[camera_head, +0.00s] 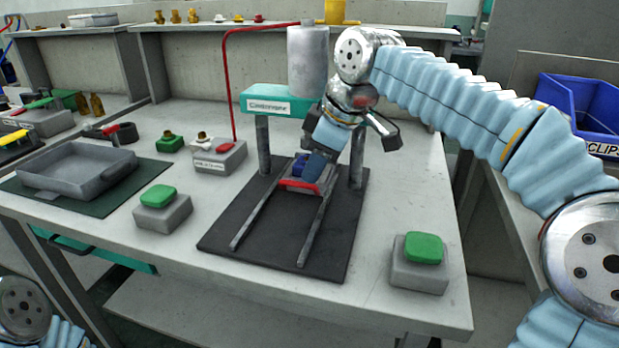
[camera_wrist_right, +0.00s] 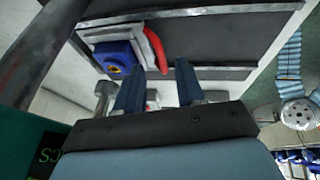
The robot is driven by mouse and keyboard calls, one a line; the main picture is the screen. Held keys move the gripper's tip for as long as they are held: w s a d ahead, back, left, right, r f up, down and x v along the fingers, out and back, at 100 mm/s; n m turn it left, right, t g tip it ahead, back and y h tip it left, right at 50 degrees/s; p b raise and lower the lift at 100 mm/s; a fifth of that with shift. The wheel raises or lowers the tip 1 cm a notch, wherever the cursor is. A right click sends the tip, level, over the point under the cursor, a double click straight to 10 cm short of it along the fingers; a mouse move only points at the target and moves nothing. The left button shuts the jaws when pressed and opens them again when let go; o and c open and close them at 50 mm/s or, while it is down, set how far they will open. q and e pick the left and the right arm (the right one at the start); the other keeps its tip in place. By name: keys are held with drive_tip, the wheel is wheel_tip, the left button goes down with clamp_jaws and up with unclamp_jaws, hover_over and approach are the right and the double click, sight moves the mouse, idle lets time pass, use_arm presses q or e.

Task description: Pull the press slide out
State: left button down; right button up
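The press has a teal head (camera_head: 281,104) with a label, a grey cylinder on top and two grey posts. Its slide is a small plate with a red handle (camera_head: 300,187) on two rails, between the posts. A blue part (camera_head: 299,166) sits on the slide. In the right wrist view, the blue part (camera_wrist_right: 118,58) and the red handle (camera_wrist_right: 156,48) show beyond the fingertips. My right gripper (camera_head: 312,172) points down at the handle. Its fingers (camera_wrist_right: 159,64) are apart, with the handle's near end between them in the picture; contact cannot be told. My left gripper is out of view.
The rails (camera_head: 314,230) run forward over a clear dark base plate (camera_head: 277,240). Green-button boxes stand left (camera_head: 162,212) and right (camera_head: 419,263) of it. A grey tray (camera_head: 80,170) lies on a mat at left. A blue bin (camera_head: 582,105) is at right.

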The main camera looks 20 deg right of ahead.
sight(305, 184)
drive_tip(key=x, duration=0.4)
clamp_jaws()
idle(0.4)
